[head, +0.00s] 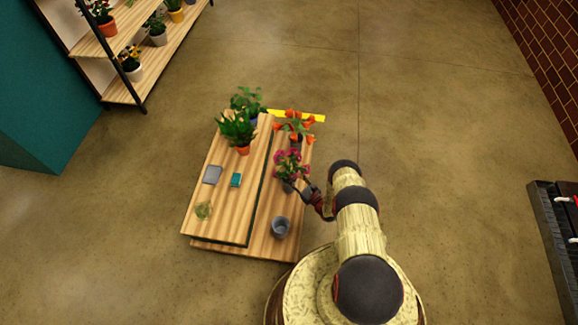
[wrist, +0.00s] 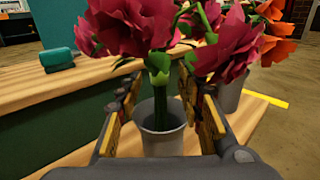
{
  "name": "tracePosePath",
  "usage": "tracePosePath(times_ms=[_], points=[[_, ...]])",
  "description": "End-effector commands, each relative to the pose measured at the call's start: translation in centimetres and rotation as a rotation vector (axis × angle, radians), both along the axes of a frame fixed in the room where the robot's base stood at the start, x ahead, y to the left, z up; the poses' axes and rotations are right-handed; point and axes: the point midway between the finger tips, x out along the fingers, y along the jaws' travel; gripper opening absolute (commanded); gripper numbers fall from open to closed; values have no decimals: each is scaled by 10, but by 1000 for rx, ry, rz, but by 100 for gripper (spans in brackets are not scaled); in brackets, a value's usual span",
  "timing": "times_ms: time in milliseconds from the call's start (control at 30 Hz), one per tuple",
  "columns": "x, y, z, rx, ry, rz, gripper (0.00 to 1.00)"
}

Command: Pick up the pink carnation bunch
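The pink carnation bunch (head: 291,163) stands upright in a grey pot on the lower wooden step of the table. In the wrist view its deep pink blooms (wrist: 130,25) fill the top, with green stems going down into the grey pot (wrist: 163,135). My gripper (head: 309,190) is at the bunch's lower right in the head view. In the wrist view my gripper (wrist: 163,100) is open, one finger on each side of the stems, with gaps to both sides. Whether a finger touches the pot cannot be told.
Orange flowers (head: 294,124) stand just behind the bunch. An empty-looking grey pot (head: 280,227) stands nearer on the lower step. The raised step holds a potted green plant (head: 238,128), a teal block (head: 236,180) and a grey block (head: 212,174). Floor is clear to the right.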

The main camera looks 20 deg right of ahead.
Motion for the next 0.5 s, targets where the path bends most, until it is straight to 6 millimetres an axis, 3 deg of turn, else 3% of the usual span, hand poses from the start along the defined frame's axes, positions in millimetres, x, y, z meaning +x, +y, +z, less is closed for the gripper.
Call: tracePosePath(times_ms=[167,367,500], points=[[19,6,-2,0,2,1,37],[20,5,0,0,2,0,37],[20,5,0,0,2,0,30]])
